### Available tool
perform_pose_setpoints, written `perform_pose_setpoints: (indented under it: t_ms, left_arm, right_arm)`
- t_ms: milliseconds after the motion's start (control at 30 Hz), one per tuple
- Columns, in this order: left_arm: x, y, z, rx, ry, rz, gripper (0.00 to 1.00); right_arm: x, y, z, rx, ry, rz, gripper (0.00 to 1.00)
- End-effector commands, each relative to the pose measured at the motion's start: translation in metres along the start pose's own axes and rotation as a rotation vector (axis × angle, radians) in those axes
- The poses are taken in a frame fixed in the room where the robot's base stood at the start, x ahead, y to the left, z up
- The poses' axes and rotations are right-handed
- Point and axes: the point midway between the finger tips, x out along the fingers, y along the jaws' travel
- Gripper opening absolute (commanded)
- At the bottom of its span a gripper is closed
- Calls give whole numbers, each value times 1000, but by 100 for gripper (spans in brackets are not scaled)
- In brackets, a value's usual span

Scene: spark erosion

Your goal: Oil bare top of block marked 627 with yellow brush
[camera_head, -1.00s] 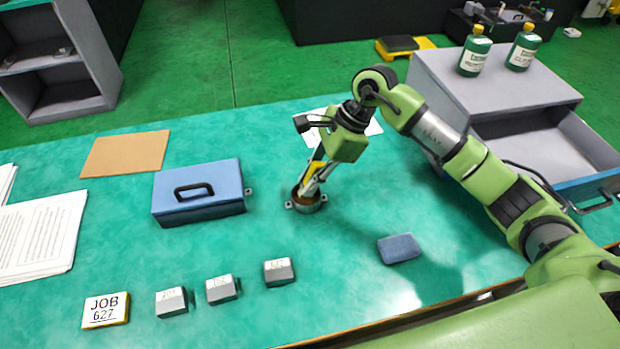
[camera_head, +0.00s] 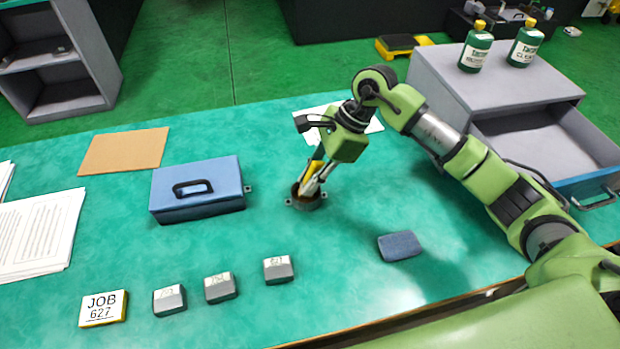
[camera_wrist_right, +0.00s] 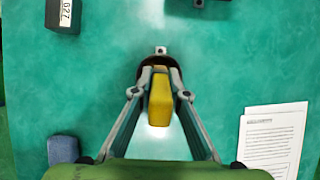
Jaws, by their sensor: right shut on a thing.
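My right gripper (camera_head: 313,180) is shut on the yellow brush (camera_head: 315,168). The brush points down, with its lower end inside a small round metal pot (camera_head: 306,202); the bristles are hidden. In the right wrist view the yellow handle (camera_wrist_right: 160,98) sits between the fingers (camera_wrist_right: 160,85), over the dark pot. The block marked 627 (camera_wrist_right: 63,14) shows at the wrist view's top left; in the head view it is the rightmost grey block (camera_head: 279,275), with a white label on it. My left gripper is not in view.
Two similar labelled blocks (camera_head: 170,302) (camera_head: 221,290) stand left of it, beside a JOB 627 card (camera_head: 103,308). A blue box (camera_head: 198,190) is left of the pot. A blue pad (camera_head: 400,246) lies right. The bench between pot and blocks is clear.

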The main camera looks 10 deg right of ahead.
Motion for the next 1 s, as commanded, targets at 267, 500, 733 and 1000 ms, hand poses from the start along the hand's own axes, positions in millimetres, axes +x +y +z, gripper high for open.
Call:
perform_pose_setpoints:
  t_ms: [267, 500, 733, 1000]
  left_arm:
    - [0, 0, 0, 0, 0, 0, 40]
    - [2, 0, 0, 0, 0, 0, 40]
    - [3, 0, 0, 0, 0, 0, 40]
    - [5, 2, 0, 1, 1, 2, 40]
  right_arm:
    - [0, 0, 0, 0, 1, 1, 0]
    - [1, 0, -1, 0, 1, 1, 0]
    - [1, 0, -1, 0, 2, 2, 0]
    - [2, 1, -2, 1, 3, 2, 0]
